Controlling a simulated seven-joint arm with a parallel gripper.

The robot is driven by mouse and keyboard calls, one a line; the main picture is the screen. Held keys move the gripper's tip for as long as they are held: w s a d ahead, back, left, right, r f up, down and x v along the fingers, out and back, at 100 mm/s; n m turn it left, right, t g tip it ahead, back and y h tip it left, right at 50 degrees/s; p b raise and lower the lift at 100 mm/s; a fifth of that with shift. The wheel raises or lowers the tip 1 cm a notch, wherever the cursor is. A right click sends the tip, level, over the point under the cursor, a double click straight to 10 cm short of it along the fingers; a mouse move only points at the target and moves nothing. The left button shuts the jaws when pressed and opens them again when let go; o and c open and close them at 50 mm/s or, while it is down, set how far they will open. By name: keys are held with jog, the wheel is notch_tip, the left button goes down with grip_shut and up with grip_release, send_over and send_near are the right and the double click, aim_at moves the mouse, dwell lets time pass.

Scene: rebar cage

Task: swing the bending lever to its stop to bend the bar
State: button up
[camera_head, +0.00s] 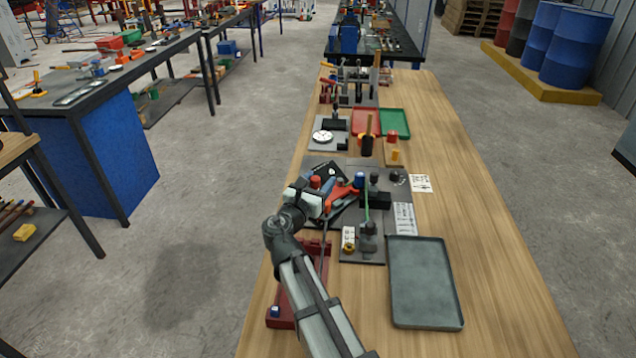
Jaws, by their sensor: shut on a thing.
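The bender stands on a dark grey plate (375,252) in the middle of the wooden bench. A thin green bar (366,208) runs across it, beside black blocks (380,200). The red-orange bending lever (345,192) extends left from near a blue knob (360,180). My gripper (326,193) is at the lever's left end and is shut on it. The fingertips and the exact grip are small and partly hidden by my wrist. I cannot tell whether the bar is bent.
An empty grey tray (424,282) lies at the front right. A red stand (282,308) is beside my arm at the left edge. Red (366,121) and green (395,122) trays, a dial gauge (322,137) and tools lie farther back.

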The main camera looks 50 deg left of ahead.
jog(key=v, duration=1.3)
jog(key=shift+s+d, duration=0.2)
jog(key=shift+s, duration=0.15)
jog(key=shift+o, duration=0.2)
